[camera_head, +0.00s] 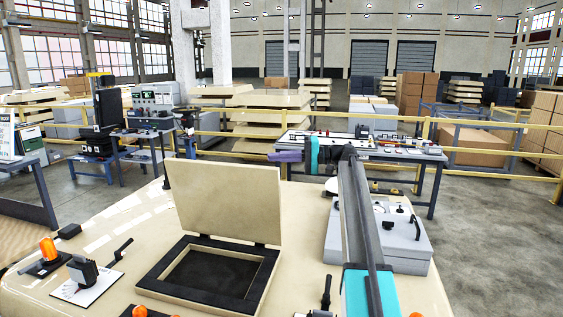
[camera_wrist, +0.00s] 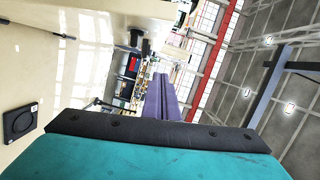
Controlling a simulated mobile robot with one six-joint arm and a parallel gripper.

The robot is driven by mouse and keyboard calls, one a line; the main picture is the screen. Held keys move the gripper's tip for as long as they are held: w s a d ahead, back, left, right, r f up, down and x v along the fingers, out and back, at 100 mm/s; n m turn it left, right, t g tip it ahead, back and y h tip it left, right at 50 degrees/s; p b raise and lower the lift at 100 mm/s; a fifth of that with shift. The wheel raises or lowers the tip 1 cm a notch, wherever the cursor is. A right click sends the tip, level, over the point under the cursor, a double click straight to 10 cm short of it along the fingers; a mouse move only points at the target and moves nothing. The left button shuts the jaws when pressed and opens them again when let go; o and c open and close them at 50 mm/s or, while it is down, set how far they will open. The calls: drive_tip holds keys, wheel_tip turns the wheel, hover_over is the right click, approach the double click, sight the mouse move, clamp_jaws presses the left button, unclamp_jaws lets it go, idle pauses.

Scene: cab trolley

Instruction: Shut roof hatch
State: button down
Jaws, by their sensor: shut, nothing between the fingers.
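The roof hatch lid (camera_head: 228,202) is a cream panel standing open, nearly upright, on the far side of its frame. The black-edged hatch frame (camera_head: 162,270) lies on the cream roof with its dark opening uncovered. Two dark hinges show at the lid's lower edge. My gripper (camera_head: 274,156) has purple fingers pointing left, near the lid's upper right corner in the head view. It appears apart from the lid, but its depth is unclear. In the wrist view the purple fingers (camera_wrist: 162,98) are together and empty. I cannot identify the lid there.
An orange beacon (camera_head: 48,249) and a lever plate (camera_head: 86,281) are left of the hatch. A grey box with fittings (camera_head: 400,245) is at right. A small lever (camera_head: 326,290) stands at front. Yellow railings (camera_head: 240,133) and workbenches are beyond the roof.

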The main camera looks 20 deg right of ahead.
drive_tip(key=a+p, duration=0.1)
drive_tip(key=a, duration=0.8)
drive_tip(key=shift+s+f, duration=0.25)
drive_tip(key=shift+f, duration=0.15)
drive_tip(key=shift+s+f, duration=0.1)
idle(0.4)
drive_tip(key=s+a+f+n+h+b, duration=0.1)
drive_tip(key=s+a+f+n+b, duration=0.3)
drive_tip(key=s+a+f+b, duration=0.4)
drive_tip(key=s+a+f+n+h+b, duration=0.2)
drive_tip(key=s+a+f+n+b, duration=0.3)
drive_tip(key=s+b, duration=0.5)
drive_tip(key=s+a+f+n+b, duration=0.1)
drive_tip(key=s+f+b, duration=0.1)
drive_tip(key=f, duration=0.3)
drive_tip(key=s+a+f+n+t+b, duration=0.1)
drive_tip(key=s+a+f+b, duration=0.1)
drive_tip(key=f+b, duration=0.2)
drive_tip(key=shift+s+a+f+h, duration=0.2)
drive_tip(key=shift+s+f+h, duration=0.1)
drive_tip(key=shift+f, duration=0.2)
drive_tip(key=shift+r, duration=0.15)
